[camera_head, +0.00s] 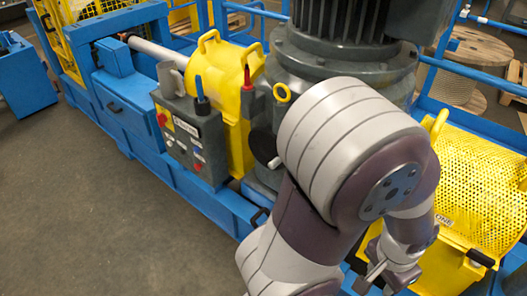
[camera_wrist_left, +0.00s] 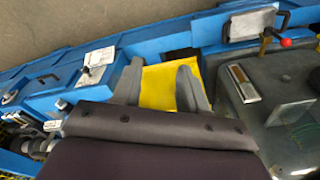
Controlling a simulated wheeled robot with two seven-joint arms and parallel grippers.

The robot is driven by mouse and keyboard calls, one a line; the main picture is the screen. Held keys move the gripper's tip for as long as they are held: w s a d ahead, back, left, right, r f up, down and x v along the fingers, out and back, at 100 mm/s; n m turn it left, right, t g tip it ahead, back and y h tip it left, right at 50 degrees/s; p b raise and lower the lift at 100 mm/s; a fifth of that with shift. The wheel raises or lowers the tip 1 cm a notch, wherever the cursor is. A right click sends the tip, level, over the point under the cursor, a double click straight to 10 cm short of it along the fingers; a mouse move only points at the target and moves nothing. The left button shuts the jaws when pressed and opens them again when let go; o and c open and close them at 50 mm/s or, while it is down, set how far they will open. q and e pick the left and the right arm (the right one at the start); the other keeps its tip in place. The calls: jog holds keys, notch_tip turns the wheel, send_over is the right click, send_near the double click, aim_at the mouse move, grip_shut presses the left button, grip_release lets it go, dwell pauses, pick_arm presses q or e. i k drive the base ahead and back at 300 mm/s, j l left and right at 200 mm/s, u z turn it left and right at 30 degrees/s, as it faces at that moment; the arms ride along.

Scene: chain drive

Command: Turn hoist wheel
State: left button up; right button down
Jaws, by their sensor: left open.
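No part stands out clearly as the hoist wheel. A dark round part (camera_head: 262,145) with a pale knob sits on the near side of the grey gearbox, partly behind my left arm; I cannot tell whether it is the wheel. My left gripper (camera_head: 376,274) is low at the right, in front of the yellow perforated guard (camera_head: 478,170), apart from the dark round part. In the left wrist view its two fingers (camera_wrist_left: 160,72) are spread, with a yellow surface (camera_wrist_left: 158,88) showing between them and nothing held. My right gripper is not in view.
A grey control box (camera_head: 190,135) with buttons and levers stands on the blue frame (camera_head: 150,150), left of the grey motor (camera_head: 345,35). A yellow cover (camera_head: 222,75) is behind it. Blue rails and a cable spool (camera_head: 460,80) are at the back. Grey floor (camera_head: 80,200) is clear at left.

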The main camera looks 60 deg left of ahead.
aim_at(262, 141)
jog(key=u, duration=2.25)
jog(key=i+j, duration=0.2)
jog(key=j, duration=0.2)
jog(key=i+j+u, duration=0.15)
jog(key=j, duration=0.25)
jog(key=i+j, duration=0.35)
jog(key=j+u, duration=0.05)
